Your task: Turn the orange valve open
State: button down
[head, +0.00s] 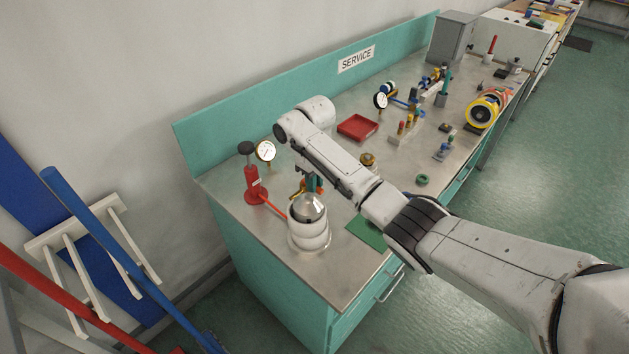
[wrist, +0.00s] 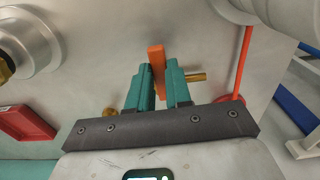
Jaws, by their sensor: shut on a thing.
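The orange valve handle (wrist: 156,57) shows in the wrist view as a narrow bar between my teal fingers. My gripper (wrist: 160,78) is shut on it, with the handle's end sticking out past the fingertips. A brass stub (wrist: 196,77) of the valve shows right of the fingers. The rest of the valve is hidden behind them. In the head view my gripper (head: 313,183) is small and partly hidden behind a white ringed cylinder. I cannot tell from these frames how far the valve is turned.
The white ringed cylinder (head: 308,232) stands at the bench front, joined by a red hose (head: 272,207) to a red pump (head: 255,187) with a gauge (head: 265,151). A red tray (head: 357,127) lies behind my arm. A green mat (head: 366,233) lies at the front edge.

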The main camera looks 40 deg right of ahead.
jog(key=shift+d, duration=0.1)
jog(key=n, duration=0.2)
jog(key=d+n, duration=0.1)
jog(key=n, duration=0.1)
jog(key=shift+w, duration=0.15)
jog(key=n, duration=0.2)
jog(key=w+d+n, duration=0.1)
jog(key=n, duration=0.1)
jog(key=shift+d, duration=0.15)
jog(key=n, duration=0.2)
jog(key=w+n+b, duration=0.1)
jog(key=n, duration=0.1)
jog(key=d+n+b, duration=0.1)
jog(key=shift+w+n, duration=0.2)
jog(key=shift+n, duration=0.2)
jog(key=shift+w+n+b, duration=0.3)
jog(key=shift+n+b, duration=0.25)
jog(key=shift+n, duration=0.4)
jog(key=shift+w+n+b, duration=0.3)
jog(key=shift+n+b, duration=0.25)
jog(key=shift+n, duration=0.4)
jog(key=shift+r, duration=0.1)
jog(key=c, duration=1)
grip_release()
jog(key=shift+c, duration=0.2)
